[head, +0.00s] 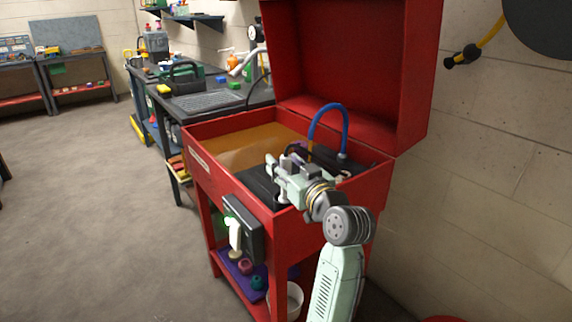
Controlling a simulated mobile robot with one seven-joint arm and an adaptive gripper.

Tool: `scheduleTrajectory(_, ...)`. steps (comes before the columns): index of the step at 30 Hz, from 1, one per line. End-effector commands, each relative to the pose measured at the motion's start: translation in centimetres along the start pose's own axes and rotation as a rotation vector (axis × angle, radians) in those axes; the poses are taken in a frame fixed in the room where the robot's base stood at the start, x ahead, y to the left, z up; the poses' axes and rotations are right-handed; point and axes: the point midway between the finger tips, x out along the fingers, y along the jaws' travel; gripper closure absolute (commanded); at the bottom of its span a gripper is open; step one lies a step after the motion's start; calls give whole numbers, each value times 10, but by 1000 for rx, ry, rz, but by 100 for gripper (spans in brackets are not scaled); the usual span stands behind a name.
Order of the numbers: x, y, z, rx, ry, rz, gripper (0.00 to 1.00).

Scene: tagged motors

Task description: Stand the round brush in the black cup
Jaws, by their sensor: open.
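My gripper (276,172) is open above the black shelf (258,184) inside the red parts washer, near its front wall. I cannot make out anything between the fingers. I cannot pick out the round brush or the black cup for sure. A small purple-pink thing (299,148) shows just behind my gripper, partly hidden by it, and is too small to name. My gripper and wrist hide part of the shelf.
The red washer (290,235) has a raised lid (345,65) and a brown basin (235,145). A blue hose (328,108) arches up behind my gripper. A black workbench (205,100) with tools stands behind. A white bucket (291,298) sits below. Floor at left is clear.

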Motion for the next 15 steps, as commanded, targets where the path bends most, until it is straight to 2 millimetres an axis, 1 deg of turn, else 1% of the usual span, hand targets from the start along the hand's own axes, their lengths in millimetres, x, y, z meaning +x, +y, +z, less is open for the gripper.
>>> scheduleTrajectory(5, 0, 0, 0, 0, -1, 0, 55)
scheduleTrajectory(8, -4, 0, 0, 0, 0, 1, 55)
scheduleTrajectory(11, -17, 1, 0, 0, 0, 3, 55)
scheduleTrajectory(14, -36, 1, 0, 0, 0, 4, 55)
scheduleTrajectory(15, -45, 2, 0, -1, 0, 5, 55)
